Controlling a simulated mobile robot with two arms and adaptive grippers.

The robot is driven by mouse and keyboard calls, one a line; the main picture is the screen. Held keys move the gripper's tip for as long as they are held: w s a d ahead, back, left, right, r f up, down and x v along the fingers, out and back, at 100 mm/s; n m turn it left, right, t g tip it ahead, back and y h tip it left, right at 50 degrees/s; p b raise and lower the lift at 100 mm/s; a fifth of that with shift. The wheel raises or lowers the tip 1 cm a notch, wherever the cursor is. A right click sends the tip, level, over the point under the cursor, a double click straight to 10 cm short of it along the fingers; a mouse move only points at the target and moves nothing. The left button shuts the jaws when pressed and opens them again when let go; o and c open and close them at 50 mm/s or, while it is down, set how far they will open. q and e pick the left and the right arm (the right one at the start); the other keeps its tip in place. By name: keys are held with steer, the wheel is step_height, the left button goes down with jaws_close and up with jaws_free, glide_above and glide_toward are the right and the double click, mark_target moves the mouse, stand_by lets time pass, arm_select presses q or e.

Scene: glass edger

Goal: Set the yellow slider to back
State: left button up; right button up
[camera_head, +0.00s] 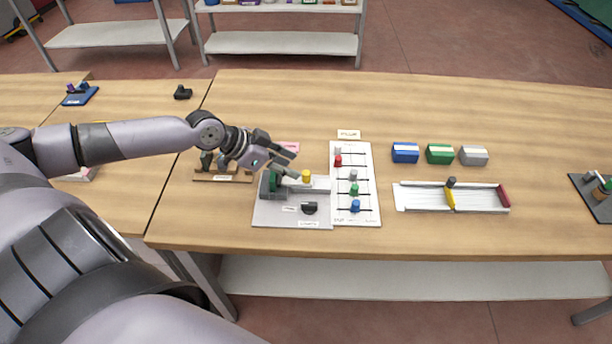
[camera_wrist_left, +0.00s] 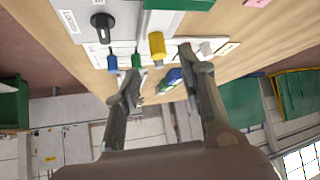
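A yellow upright knob (camera_head: 306,176) stands on the grey machine panel (camera_head: 270,216), next to a green block (camera_head: 269,184). My left gripper (camera_head: 293,166) is open just left of this knob in the head view. In the left wrist view the yellow knob (camera_wrist_left: 157,45) shows just past the open fingertips of my left gripper (camera_wrist_left: 158,62), roughly between them, with nothing held. I cannot tell whether a finger touches it. The knob's foot is partly hidden. A separate yellow crosspiece (camera_head: 450,198) with a dark knob sits midway along a white tray (camera_head: 420,206). My right gripper is not in view.
A white board (camera_head: 368,214) with red, grey, green and blue knobs adjoins the panel on the right. A black dial (camera_head: 310,208) is in front. Blue (camera_head: 405,153), green (camera_head: 440,154) and grey (camera_head: 474,156) blocks stand behind the tray. The table's far right back is clear.

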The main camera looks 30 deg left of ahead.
mark_target(305, 174)
arm_select(q)
steer(key=shift+p+x, duration=0.35)
steer(key=shift+x, duration=3.05)
steer(key=c, duration=0.7)
steer(key=shift+d, duration=0.1)
jaws_close()
steer(key=shift+s, duration=0.1)
